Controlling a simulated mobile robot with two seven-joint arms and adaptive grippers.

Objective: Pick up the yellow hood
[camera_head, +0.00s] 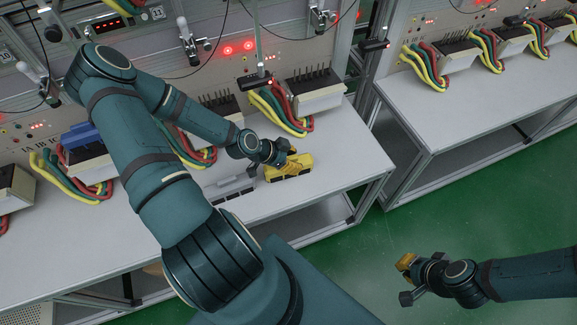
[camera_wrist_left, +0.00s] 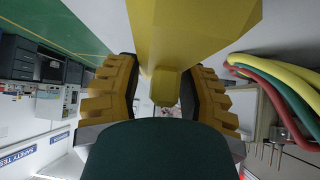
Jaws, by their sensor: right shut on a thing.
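The yellow hood (camera_head: 292,172) sits on the near part of the white bench, close to its right end. My left gripper (camera_head: 284,157) is right at the hood's top. In the left wrist view the hood (camera_wrist_left: 190,35) fills the top middle, and a narrower yellow block of it lies between the spread fingers of my left gripper (camera_wrist_left: 165,95). The gripper looks open, with gaps beside that block. My right gripper (camera_head: 406,263) is over the green floor, well away from the bench. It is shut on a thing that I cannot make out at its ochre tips.
A grey hood (camera_head: 233,190) lies just left of the yellow one. Connector blocks with red, green and yellow cables (camera_head: 285,112) stand behind it. A blue hood (camera_head: 80,136) is on a block at the left. A second bench (camera_head: 440,110) stands to the right.

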